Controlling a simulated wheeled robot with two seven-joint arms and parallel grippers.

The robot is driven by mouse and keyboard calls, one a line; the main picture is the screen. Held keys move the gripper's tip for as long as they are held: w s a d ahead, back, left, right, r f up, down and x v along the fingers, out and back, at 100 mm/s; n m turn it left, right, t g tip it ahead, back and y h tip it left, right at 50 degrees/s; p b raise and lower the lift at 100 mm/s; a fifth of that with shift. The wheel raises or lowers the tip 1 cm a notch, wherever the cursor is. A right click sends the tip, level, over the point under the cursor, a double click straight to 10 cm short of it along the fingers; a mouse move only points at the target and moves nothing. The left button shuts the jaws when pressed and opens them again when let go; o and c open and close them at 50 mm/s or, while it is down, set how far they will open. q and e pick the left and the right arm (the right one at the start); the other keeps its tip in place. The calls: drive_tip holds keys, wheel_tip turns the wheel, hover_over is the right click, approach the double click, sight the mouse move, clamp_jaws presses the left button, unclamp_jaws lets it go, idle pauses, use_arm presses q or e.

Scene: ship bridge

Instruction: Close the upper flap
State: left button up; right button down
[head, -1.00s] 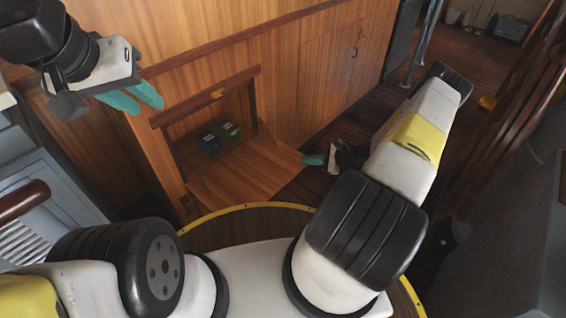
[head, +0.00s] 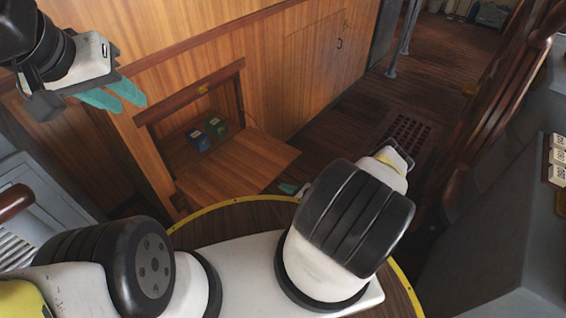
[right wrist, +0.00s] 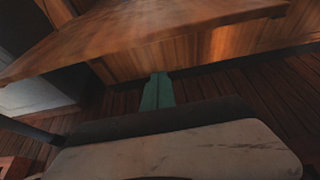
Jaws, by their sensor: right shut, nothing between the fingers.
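The wooden flap (head: 235,165) of the wall cabinet is open and sticks out flat from the opening. In the right wrist view the flap (right wrist: 150,25) spans the top, seen from below. My right gripper (right wrist: 157,92) has its teal fingers together, empty, and appears lower than the flap's edge. In the head view only a little of the right gripper (head: 288,188) shows near the flap's front right side; my arm hides the rest. I cannot tell if it touches the flap. My left gripper (head: 118,95) hangs at upper left, fingers slightly apart and empty, away from the flap.
A blue box (head: 198,140) and a green box (head: 216,125) stand inside the cabinet opening. A wooden frame (head: 190,92) borders it. A grey console (head: 500,210) stands at right. Dark plank floor (head: 350,115) is free to the right of the flap.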

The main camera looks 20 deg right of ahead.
drive_tip(key=shift+w+a+r, duration=0.45)
drive_tip(key=shift+w+r, duration=0.15)
drive_tip(key=shift+r, duration=0.15)
drive_tip(key=shift+w+a+r, duration=0.4)
drive_tip(key=shift+w+r, duration=0.15)
drive_tip(key=shift+r, duration=0.15)
drive_tip(key=shift+r, duration=0.1)
